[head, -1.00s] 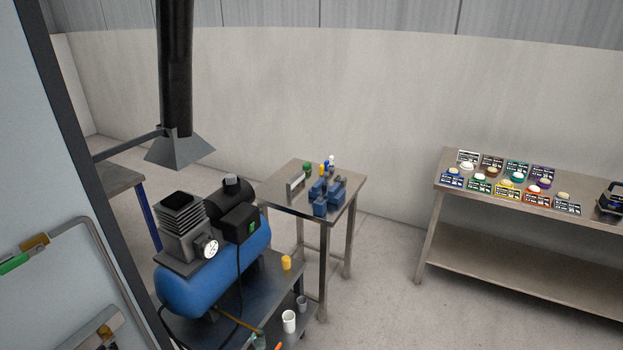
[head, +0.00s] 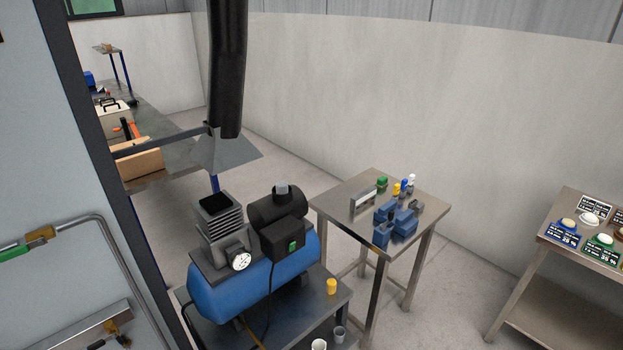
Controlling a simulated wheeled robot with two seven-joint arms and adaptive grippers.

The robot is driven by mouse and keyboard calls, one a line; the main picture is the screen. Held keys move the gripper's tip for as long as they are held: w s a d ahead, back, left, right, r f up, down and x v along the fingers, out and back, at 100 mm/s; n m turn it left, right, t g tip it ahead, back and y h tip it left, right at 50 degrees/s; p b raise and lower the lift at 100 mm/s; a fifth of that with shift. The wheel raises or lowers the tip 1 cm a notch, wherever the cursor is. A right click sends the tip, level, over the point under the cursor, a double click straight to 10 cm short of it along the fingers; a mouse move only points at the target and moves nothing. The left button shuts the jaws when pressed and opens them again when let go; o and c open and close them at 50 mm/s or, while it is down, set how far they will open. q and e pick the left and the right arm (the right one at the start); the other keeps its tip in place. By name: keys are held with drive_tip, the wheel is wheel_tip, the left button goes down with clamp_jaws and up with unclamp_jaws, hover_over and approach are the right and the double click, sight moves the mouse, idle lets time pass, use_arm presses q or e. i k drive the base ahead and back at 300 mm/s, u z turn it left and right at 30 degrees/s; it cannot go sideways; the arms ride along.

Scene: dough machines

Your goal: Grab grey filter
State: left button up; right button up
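No part that I can surely call the grey filter stands out. A small grey cylinder (head: 281,189) sits on top of the black motor housing of the blue compressor (head: 235,284). A small grey cup-shaped piece (head: 339,334) stands at the bottom edge of the view, near the right end of the dark bench (head: 293,315). A yellow cylinder (head: 331,286) and a white cup-shaped piece (head: 319,345) are close to it. I cannot tell which grey piece is the filter. Neither of my grippers shows in the head view.
A metal table (head: 338,197) with blue blocks (head: 392,223) and small coloured cylinders stands right of the compressor. A shelf table (head: 540,255) with labelled samples is at the far right. A black duct (head: 227,70) hangs above. A pale panel (head: 50,180) fills the left.

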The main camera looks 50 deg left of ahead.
sight(282, 187)
drive_tip(key=i, duration=2.6)
drive_tip(key=u, duration=4.25)
